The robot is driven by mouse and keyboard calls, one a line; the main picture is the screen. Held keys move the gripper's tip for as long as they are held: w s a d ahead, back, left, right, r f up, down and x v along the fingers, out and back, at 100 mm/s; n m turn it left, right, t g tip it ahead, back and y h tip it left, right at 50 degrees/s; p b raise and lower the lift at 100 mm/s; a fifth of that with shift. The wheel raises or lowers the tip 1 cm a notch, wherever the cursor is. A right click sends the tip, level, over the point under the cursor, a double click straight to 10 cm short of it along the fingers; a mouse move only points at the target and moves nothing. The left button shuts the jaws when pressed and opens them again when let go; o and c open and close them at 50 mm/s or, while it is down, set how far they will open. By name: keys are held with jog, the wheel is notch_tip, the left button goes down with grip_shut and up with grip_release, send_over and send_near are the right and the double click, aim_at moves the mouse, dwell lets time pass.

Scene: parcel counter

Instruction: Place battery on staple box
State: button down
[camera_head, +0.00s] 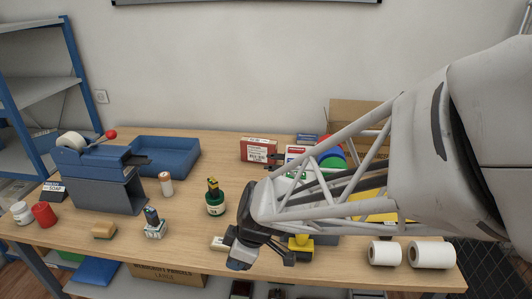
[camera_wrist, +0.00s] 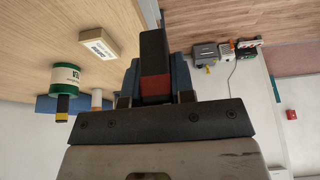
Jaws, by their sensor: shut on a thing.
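My gripper (camera_head: 240,258) is low near the table's front edge in the head view, partly behind my arm. In the wrist view my gripper (camera_wrist: 155,92) is shut on a dark block with a red band (camera_wrist: 154,86); I cannot tell whether this is the battery. A small pale box with a printed label (camera_wrist: 98,45), perhaps the staple box, lies on the table, apart from the gripper; it also shows in the head view (camera_head: 218,243), just left of the gripper. Its print is too small to read.
A green jar (camera_head: 215,207) with a yellow-and-black piece on top stands behind left. A red-and-white carton (camera_head: 258,150) stands at the back. White rolls (camera_head: 432,254) lie front right. My arm hides much of the right side.

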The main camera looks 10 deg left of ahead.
jog(key=shift+s+d, duration=1)
jog(key=shift+w+a, duration=0.1)
send_over(216, 241)
jog(key=d, duration=0.2)
jog(key=shift+x, duration=0.8)
jog(key=shift+d, duration=0.1)
jog(key=shift+f, duration=0.1)
jog(key=shift+f, duration=1.7)
jog(key=shift+f, duration=0.1)
